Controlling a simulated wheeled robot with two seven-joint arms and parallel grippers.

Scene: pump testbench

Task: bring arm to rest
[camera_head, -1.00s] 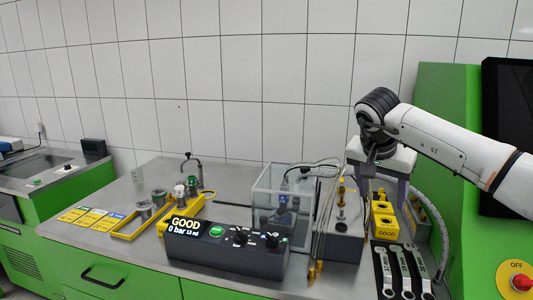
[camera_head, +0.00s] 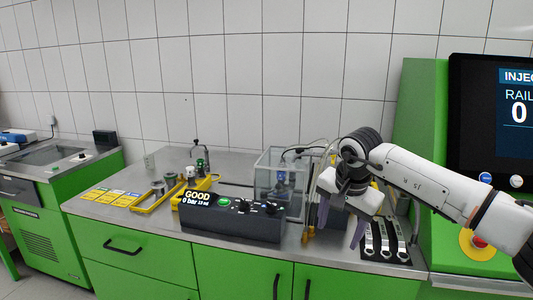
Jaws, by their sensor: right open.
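My right arm comes in from the right. Its gripper (camera_head: 341,227) points downward over the bench's front right part, with the two grey fingers apart and nothing visible between them. The gripper is left of the wrenches (camera_head: 384,240) and right of the black control box (camera_head: 232,219), whose display reads GOOD and 0 bar. The gripper and wrist hide much of the yellow block and the fittings behind them. My left gripper does not show.
A clear-walled box (camera_head: 268,184) with a pump part inside stands behind the control box. Yellow trays (camera_head: 155,198) with metal parts are at the left. A monitor (camera_head: 497,130) and a red button (camera_head: 478,241) are at the right.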

